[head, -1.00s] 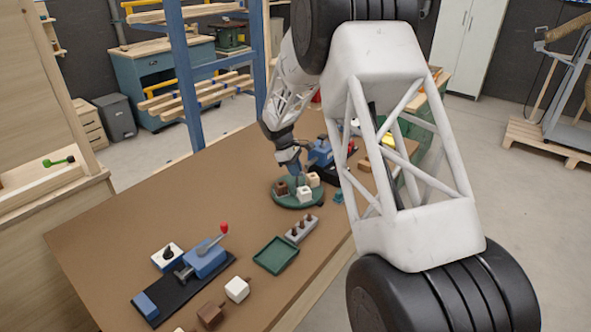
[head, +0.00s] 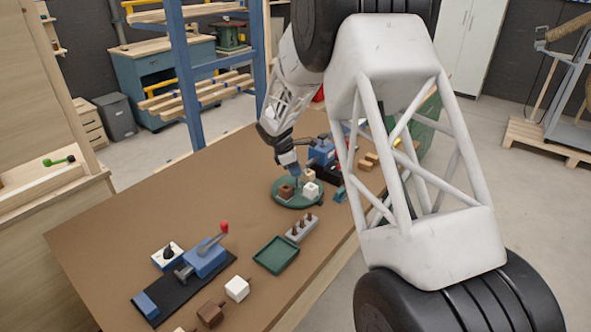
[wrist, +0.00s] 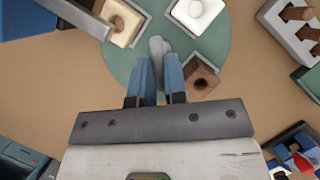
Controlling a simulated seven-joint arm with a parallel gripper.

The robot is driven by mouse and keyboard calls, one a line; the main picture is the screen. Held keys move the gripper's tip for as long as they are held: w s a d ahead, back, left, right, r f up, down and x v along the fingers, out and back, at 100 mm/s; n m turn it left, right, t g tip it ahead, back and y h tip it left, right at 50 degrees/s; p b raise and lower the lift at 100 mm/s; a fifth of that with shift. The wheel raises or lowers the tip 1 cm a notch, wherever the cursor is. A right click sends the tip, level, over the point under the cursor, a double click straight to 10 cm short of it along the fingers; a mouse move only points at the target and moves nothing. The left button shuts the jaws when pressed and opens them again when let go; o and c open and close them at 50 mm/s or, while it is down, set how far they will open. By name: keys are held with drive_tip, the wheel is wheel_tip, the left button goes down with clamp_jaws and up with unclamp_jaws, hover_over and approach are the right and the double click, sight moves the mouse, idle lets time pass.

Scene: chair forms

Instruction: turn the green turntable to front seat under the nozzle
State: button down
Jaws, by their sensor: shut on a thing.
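The round green turntable (head: 298,204) lies on the table and carries three blocks in seats: a brown one (head: 286,192), a white one (head: 310,189) and a cream one (head: 309,175). The wrist view shows the turntable (wrist: 216,52) with the cream block (wrist: 120,25) at upper left, the white block (wrist: 196,12) at top and the brown block (wrist: 200,78) at right. My gripper (wrist: 161,62) is shut on a grey upright post (wrist: 158,46) near the middle of the turntable. A blue fixture (head: 322,151) stands behind it; I cannot make out its nozzle clearly.
A grey rack with brown pegs (head: 301,228) and a green tray (head: 276,254) lie in front of the turntable. A blue clamp with a red knob (head: 206,257) stands at front left. The table's left middle is clear.

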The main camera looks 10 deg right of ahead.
drive_tip(key=shift+n, duration=0.3)
idle(0.4)
drive_tip(key=c, duration=1.2)
unclamp_jaws()
drive_tip(key=shift+o, duration=0.2)
drive_tip(key=v, duration=0.7)
drive_tip(key=shift+a+r, duration=0.25)
drive_tip(key=shift+r, duration=0.1)
